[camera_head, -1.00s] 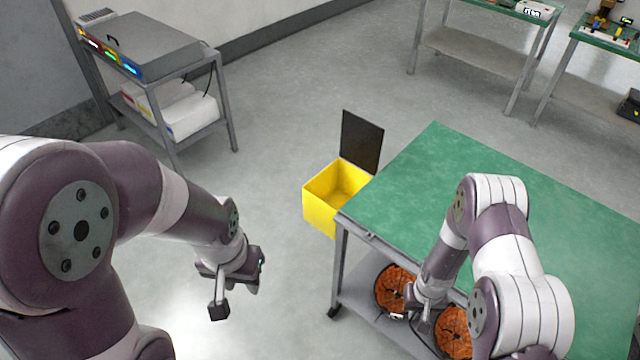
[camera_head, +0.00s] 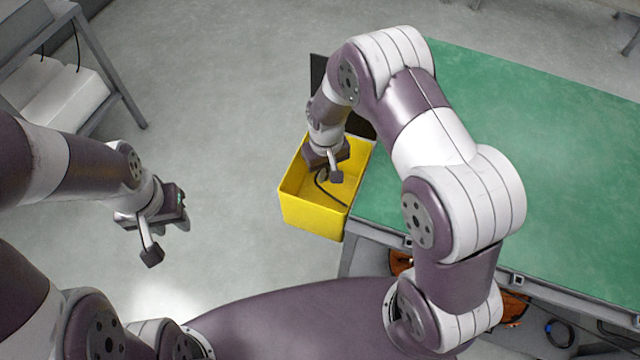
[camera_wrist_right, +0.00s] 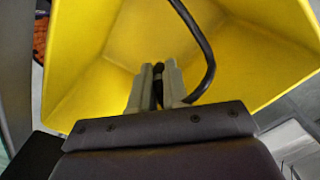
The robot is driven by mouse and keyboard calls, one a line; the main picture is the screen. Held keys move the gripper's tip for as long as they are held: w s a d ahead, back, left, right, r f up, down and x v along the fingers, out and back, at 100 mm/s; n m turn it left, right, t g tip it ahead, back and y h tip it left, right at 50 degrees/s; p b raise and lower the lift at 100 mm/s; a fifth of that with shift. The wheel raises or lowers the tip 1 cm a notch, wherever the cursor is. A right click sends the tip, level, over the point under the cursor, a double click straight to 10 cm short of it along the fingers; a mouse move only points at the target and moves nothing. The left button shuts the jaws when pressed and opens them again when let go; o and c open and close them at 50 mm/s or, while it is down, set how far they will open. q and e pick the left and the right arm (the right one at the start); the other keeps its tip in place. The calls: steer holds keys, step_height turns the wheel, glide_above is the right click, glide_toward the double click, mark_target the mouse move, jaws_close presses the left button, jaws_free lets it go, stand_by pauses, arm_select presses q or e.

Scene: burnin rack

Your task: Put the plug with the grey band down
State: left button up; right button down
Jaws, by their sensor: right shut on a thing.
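My right gripper (camera_head: 325,170) points down into the mouth of the yellow bin (camera_head: 310,215). In the right wrist view its two fingers (camera_wrist_right: 158,82) are shut on a small dark plug (camera_wrist_right: 158,92), mostly hidden between them. A small pale patch shows near its tip, but I cannot clearly make out a grey band. A black cable (camera_wrist_right: 207,55) loops beside the fingers; it also shows inside the bin in the head view (camera_head: 320,190). The bin's yellow walls surround the fingers. My left gripper (camera_head: 178,222) hangs over bare floor, left of the bin; its finger gap is unclear.
A green-topped table (camera_head: 560,170) stands right of the bin, close to its wall. A grey cart (camera_head: 110,80) with white boxes is at upper left. Open floor lies between cart and bin.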

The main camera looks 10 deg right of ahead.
steer(key=f, duration=0.3)
steer(key=s+f, duration=0.1)
steer(key=shift+d+f, duration=0.15)
steer(key=shift+f, duration=0.25)
steer(key=f, duration=0.4)
steer(key=shift+w+b, duration=0.2)
steer(key=shift+b, duration=0.15)
arm_select(q)
steer(key=shift+s+d+f, duration=0.15)
steer(key=shift+s+f, duration=0.15)
steer(key=shift+s, duration=0.1)
arm_select(e)
steer(key=shift+r, duration=0.1)
steer(key=c, duration=1.1)
jaws_free()
arm_select(q)
steer(key=shift+f, duration=0.1)
